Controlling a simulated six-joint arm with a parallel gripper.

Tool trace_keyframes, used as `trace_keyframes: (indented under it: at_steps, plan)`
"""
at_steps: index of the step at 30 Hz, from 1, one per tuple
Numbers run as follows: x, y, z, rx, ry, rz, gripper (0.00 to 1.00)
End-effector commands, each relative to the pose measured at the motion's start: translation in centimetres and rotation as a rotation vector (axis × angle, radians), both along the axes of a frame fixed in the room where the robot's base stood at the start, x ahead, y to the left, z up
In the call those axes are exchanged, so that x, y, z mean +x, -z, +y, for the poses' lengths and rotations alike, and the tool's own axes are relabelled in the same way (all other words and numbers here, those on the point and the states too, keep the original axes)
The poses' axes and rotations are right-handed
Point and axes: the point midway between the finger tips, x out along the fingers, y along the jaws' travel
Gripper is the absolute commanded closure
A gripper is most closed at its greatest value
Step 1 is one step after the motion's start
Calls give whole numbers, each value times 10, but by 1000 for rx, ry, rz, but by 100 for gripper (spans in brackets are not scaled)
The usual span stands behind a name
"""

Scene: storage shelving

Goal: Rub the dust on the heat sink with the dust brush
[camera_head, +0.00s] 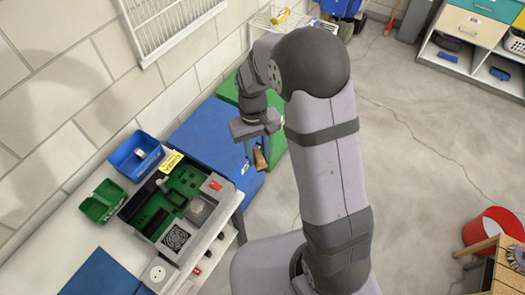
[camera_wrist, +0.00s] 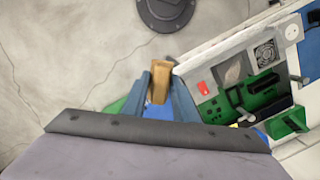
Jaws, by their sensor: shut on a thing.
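My gripper (camera_head: 253,150) hangs beside the right end of the workbench in the head view, shut on the dust brush (camera_head: 261,159), of which a brown wooden part shows. In the wrist view the brush (camera_wrist: 160,78) sticks out between the two fingers of my gripper (camera_wrist: 160,92); its bristles cannot be made out. The heat sink (camera_head: 200,209) looks like a grey ribbed square in the open grey device on the bench. It also shows in the wrist view (camera_wrist: 233,72), right of my gripper and apart from the brush. Dust on it is too small to tell.
The device (camera_head: 205,240) has a green board and a round fan (camera_head: 176,238). A blue bin (camera_head: 135,157) and a green bin (camera_head: 101,201) stand left of it. Large blue (camera_head: 213,140) and green boxes stand behind my gripper. A red bucket (camera_head: 495,228) stands far right; open floor lies between.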

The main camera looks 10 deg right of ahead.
Motion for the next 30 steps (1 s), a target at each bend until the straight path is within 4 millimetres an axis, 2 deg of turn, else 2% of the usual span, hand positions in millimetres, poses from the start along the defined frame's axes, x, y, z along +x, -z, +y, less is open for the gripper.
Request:
trace_keyframes:
  at_steps: [1,9,16,18,24,30]
  plan:
    - [-7,6,17,0,-50,4,98]
    - [-41,40,108,-1,-328,4,98]
    - [-54,63,170,0,-518,1,98]
    - [-49,67,180,-1,-547,1,98]
    - [-27,62,191,0,-581,-1,98]
    - [-17,59,196,-1,-633,1,98]
